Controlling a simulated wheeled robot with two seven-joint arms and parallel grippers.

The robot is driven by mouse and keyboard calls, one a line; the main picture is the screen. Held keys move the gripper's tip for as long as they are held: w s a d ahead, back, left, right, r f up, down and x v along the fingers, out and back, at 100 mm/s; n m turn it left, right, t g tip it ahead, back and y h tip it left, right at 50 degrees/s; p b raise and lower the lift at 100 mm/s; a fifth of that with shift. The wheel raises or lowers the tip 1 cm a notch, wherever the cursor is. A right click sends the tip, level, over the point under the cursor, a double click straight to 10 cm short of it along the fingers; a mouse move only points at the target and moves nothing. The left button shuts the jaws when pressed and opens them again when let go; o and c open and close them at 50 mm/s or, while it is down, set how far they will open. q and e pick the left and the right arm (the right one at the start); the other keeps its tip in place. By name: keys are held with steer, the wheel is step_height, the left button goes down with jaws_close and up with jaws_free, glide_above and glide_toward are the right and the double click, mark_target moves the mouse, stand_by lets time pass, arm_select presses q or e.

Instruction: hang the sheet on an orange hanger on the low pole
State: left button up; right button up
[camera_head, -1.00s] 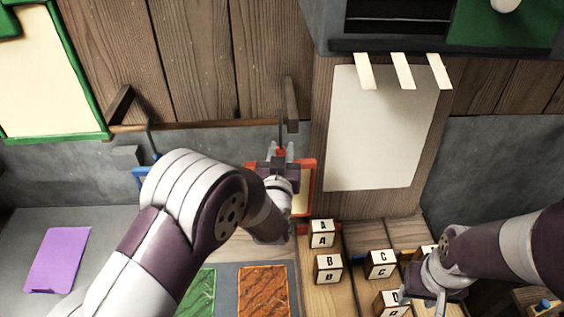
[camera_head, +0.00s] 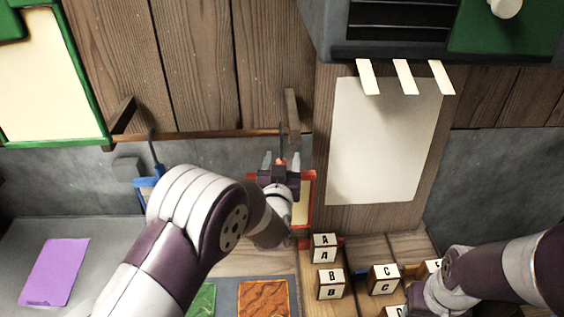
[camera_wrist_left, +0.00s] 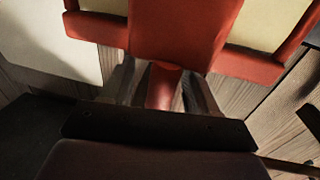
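The low pole (camera_head: 215,135) is a thin wooden rod along the back wall. The orange hanger (camera_head: 312,205) hangs upright at its right end, and its dark hook (camera_head: 281,143) appears to be over the pole. A cream sheet (camera_head: 303,190) shows in its frame, mostly hidden by my left arm. My left gripper (camera_head: 281,162) is open around the hanger's neck. In the left wrist view, the fingers stand on either side of the red-orange neck (camera_wrist_left: 164,88), with cream sheet (camera_wrist_left: 262,25) beyond. My right gripper is at the lower right, its fingers not clearly visible.
A wooden bracket (camera_head: 292,112) is close to my left gripper. A pale sheet (camera_head: 385,140) covers the wooden panel at right. Lettered blocks (camera_head: 331,284) and a purple sheet (camera_head: 55,271) lie below.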

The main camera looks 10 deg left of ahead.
arm_select(q)
steer(key=s+d+b, duration=0.2)
steer(key=s+b, duration=0.1)
steer(key=s, duration=1)
steer(key=s+d+f+m+g+h, duration=0.1)
steer(key=s+d+f+g+h, duration=0.15)
steer(key=f+g, duration=0.3)
steer(key=s+d+f+m+g+h, duration=0.1)
steer(key=s+f+m+g+h, duration=0.1)
steer(key=s+f+g, duration=0.35)
steer(key=s+a+n+g+y, duration=0.1)
steer(key=s+a+g, duration=0.4)
steer(key=a, duration=0.5)
steer(key=shift+s+f+y, duration=0.4)
steer(key=shift+s+y, duration=0.25)
steer(key=shift+s, duration=0.1)
steer(key=shift+d, duration=0.1)
